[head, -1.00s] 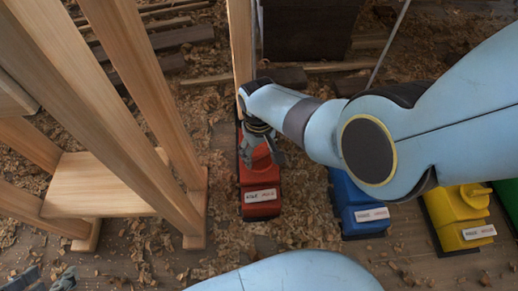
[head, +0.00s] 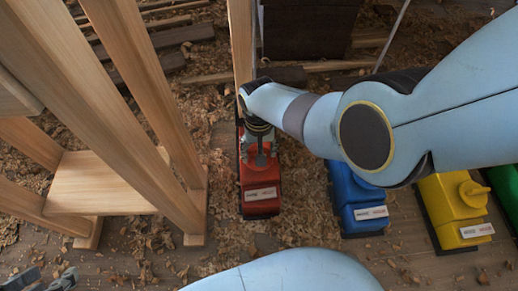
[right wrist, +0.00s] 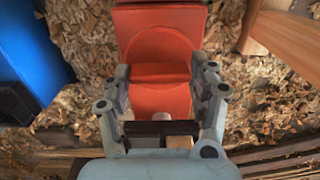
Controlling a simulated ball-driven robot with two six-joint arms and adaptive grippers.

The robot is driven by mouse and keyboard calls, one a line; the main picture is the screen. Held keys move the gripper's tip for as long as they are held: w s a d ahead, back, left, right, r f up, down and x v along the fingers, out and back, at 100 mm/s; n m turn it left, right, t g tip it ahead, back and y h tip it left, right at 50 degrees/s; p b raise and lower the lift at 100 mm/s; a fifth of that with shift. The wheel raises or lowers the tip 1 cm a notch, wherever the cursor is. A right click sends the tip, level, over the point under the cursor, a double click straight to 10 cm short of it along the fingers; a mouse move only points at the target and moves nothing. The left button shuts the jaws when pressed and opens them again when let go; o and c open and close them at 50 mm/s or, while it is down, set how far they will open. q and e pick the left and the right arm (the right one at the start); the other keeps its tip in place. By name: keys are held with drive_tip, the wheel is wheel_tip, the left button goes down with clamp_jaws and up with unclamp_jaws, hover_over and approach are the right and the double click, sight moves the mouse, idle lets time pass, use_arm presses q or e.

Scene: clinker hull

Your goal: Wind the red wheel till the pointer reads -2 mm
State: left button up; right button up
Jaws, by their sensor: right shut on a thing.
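The red unit (head: 260,190) stands on the floor in the middle of the head view, with a white label on its near end. My right gripper (head: 260,160) reaches down over it from the right. In the right wrist view the fingers of my right gripper (right wrist: 163,78) are on both sides of the red wheel (right wrist: 160,73) and shut on it. The pointer and its scale cannot be made out, so the reading is not visible. My left gripper (head: 52,278) is at the bottom left corner, partly cut off, with its fingers apart and empty.
A blue unit (head: 357,205), a yellow unit (head: 455,215) and a green one (head: 506,185) stand to the right of the red one. A wooden trestle (head: 100,185) stands close on the left. Wood shavings and planks cover the floor.

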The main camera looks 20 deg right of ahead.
drive_tip(key=o, duration=1.2)
drive_tip(key=shift+r, duration=3.75)
